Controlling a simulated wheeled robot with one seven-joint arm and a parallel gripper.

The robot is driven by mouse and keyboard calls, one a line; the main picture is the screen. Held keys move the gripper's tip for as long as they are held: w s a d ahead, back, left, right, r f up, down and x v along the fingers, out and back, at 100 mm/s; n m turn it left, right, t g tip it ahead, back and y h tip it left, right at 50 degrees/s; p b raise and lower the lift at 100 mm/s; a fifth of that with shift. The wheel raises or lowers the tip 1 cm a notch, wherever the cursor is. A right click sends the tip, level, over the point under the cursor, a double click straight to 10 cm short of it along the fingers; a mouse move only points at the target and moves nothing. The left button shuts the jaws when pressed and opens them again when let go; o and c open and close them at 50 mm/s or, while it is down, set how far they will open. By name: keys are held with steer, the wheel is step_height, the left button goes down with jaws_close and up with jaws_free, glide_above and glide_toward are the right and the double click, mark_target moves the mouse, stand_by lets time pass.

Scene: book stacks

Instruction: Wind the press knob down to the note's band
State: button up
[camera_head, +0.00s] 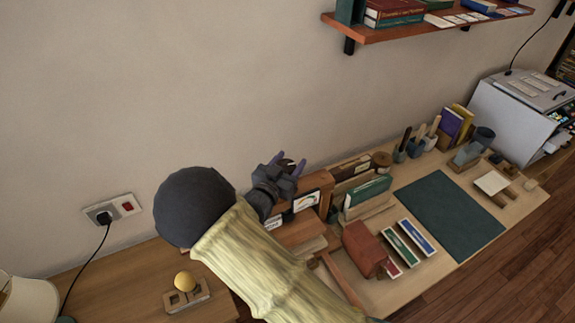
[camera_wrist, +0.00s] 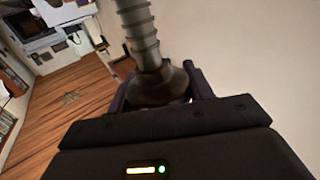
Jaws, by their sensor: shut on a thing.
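The wooden press (camera_head: 322,183) stands on the desk, partly hidden behind my arm. A white gauge plate (camera_head: 307,201) with a coloured arc is on its front; its pointer is too small to read. My gripper (camera_head: 289,164) is at the top of the press. In the wrist view, a dark round knob (camera_wrist: 160,86) sits between my two fingers, which are shut on its sides. A ribbed metal screw (camera_wrist: 145,38) runs from the knob. A small white card (camera_head: 273,222) shows beside my arm; its writing and any band are unreadable.
A red block (camera_head: 364,248), a green book in a wooden holder (camera_head: 369,206) and a dark green mat (camera_head: 449,215) lie right of the press. A shelf (camera_head: 425,24) is above. A socket (camera_head: 113,209) is on the wall at left.

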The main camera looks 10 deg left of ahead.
steer(key=shift+d+r+m+g+h+b, duration=0.2)
steer(key=shift+m+g+h, duration=0.85)
steer(key=shift+h, duration=0.5)
steer(key=shift+d+r+m+g+h+b, duration=0.15)
steer(key=shift+m+g+h, duration=0.6)
steer(key=shift+m+h, duration=0.65)
steer(key=shift+s+h, duration=0.1)
steer(key=shift+h, duration=0.15)
steer(key=o, duration=1)
steer(key=shift+f, duration=0.1)
steer(key=shift+c, duration=0.2)
steer(key=shift+s+a+f, duration=0.1)
steer(key=shift+s+a, duration=0.1)
steer(key=b+v, duration=0.4)
steer(key=v, duration=1.3)
steer(key=shift+b, duration=0.4)
